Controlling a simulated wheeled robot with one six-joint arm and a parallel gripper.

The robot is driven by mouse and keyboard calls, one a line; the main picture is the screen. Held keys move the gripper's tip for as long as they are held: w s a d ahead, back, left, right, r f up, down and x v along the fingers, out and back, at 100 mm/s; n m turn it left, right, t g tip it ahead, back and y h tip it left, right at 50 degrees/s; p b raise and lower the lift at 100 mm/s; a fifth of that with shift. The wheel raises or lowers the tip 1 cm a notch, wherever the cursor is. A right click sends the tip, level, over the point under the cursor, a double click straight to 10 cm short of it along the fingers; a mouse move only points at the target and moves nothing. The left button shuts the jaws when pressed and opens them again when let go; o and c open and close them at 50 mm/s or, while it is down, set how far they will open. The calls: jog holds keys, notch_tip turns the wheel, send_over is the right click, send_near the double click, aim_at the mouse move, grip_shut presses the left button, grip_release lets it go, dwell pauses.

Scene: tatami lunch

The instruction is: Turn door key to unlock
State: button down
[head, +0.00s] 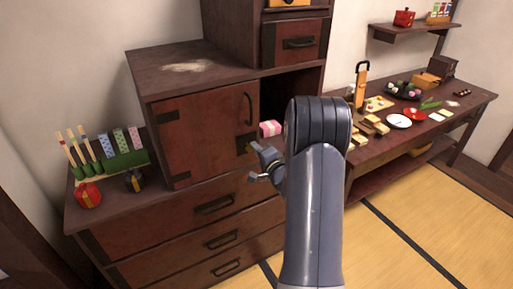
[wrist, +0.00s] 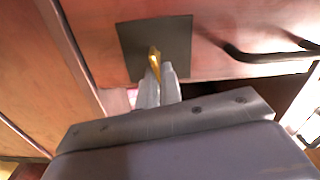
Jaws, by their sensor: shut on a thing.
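The reddish wooden cabinet door (head: 205,118) is closed on the dark cabinet, and it fills the upper part of the wrist view (wrist: 225,45). A dark square lock plate (wrist: 180,35) sits near the door's edge; it also shows in the head view (head: 246,140). A gold key (wrist: 154,60) stands at the plate. My gripper (wrist: 158,82) is shut on the key's near end, its fingertips close to the plate. The keyhole and the key's tip cannot be made out. In the head view my gripper (head: 262,165) is in front of the plate.
A curved dark handle (wrist: 265,56) is on the door beside the plate. Drawers (head: 190,225) lie below. A side table (head: 440,118) with food items stands at right.

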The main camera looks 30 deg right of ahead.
jog(key=shift+f+m, duration=0.15)
jog(key=shift+m, duration=0.95)
jog(key=c, duration=1.6)
grip_release()
jog(key=shift+s, duration=0.1)
jog(key=s, duration=1)
jog(key=shift+s+d+b, duration=0.2)
jog(key=shift+s+b, duration=0.1)
jog(key=shift+b, duration=0.05)
